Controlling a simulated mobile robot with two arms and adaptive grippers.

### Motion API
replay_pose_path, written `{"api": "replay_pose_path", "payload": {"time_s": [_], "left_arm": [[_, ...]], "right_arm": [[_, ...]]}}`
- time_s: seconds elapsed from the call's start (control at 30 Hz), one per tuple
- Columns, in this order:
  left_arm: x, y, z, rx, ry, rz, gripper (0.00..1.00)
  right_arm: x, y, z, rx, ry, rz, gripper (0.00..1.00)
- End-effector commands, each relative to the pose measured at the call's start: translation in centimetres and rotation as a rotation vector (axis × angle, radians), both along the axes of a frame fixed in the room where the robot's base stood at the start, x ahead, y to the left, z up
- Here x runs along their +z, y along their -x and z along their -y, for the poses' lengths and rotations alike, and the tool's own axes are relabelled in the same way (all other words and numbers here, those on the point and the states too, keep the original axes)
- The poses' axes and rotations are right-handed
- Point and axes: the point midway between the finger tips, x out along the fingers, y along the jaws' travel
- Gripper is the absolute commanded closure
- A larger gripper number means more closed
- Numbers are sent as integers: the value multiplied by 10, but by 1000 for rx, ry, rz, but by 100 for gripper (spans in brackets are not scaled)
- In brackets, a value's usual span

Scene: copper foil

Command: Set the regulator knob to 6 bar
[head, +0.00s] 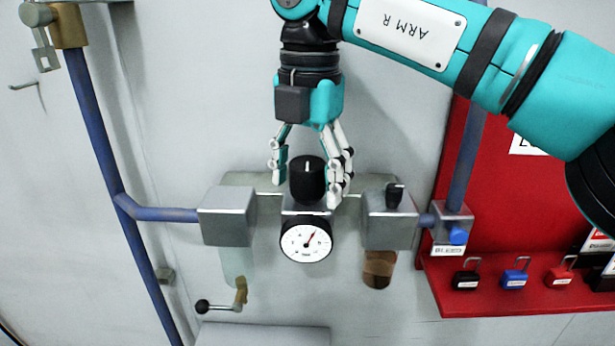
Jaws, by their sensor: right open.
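The regulator knob (308,181) is black with a white line on its top and sits upright on the middle metal block. My right gripper (310,181) comes down from above. Its fingers are open, one on each side of the knob, the right one close to the knob's side. I cannot tell whether either finger touches it. My left gripper is not in view.
Metal blocks flank the knob at left (227,216) and right (390,226), the right one with a small black knob on top (394,195). A blue pipe (105,165) runs down the left. A red board (540,200) with several padlocks stands at right.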

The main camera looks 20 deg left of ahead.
Motion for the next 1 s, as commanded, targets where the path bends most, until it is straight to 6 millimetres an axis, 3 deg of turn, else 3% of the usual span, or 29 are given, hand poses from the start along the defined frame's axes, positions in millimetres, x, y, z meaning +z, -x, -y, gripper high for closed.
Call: {"api": "replay_pose_path", "payload": {"time_s": [0.23, 0.43, 1.0], "left_arm": [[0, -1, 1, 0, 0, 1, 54], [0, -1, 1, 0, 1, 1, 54], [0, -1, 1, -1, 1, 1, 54]], "right_arm": [[42, 0, -1, -3, -3, 4, 32], [64, 0, 0, -2, -3, 3, 32], [70, 0, 1, 0, -1, 0, 32]]}}
